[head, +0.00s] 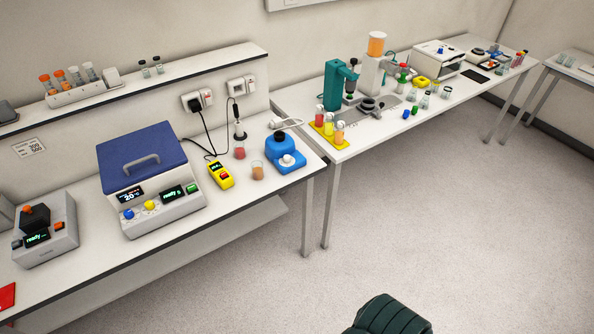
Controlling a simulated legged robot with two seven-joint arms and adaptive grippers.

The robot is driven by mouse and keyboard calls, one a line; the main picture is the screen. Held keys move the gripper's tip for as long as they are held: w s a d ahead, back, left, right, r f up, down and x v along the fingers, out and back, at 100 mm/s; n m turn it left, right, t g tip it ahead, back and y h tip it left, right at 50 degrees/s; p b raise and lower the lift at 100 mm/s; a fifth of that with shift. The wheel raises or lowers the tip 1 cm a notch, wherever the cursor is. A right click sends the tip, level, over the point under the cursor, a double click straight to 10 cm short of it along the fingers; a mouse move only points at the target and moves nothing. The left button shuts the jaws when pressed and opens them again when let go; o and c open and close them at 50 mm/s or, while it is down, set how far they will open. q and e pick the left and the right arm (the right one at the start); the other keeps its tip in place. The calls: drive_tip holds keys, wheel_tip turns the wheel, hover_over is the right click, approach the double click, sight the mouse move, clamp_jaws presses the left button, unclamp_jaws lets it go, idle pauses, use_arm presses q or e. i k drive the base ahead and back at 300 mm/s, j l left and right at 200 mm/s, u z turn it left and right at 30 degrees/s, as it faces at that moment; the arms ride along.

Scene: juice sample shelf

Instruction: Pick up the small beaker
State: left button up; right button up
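A small beaker (258,171) with orange-brown liquid stands upright on the left bench, near its right end. It sits between a yellow handheld meter (221,175) and a blue device with a white knob (286,152). Its near side is unobstructed. Some small clear glass vessels (425,101) also stand on the right bench, too small to identify surely. Neither of my grippers is in view.
The left bench (232,213) holds a blue-lidded water bath (150,180), a grey device (45,231) and a flask with red liquid (239,145). Cables hang behind. A wall shelf (190,72) is above. A dark green ridged object (390,315) shows at the bottom edge. The floor is otherwise clear.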

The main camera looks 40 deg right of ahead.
sight(257, 166)
drive_tip(key=z, duration=1.1)
drive_tip(key=i+j, duration=0.25)
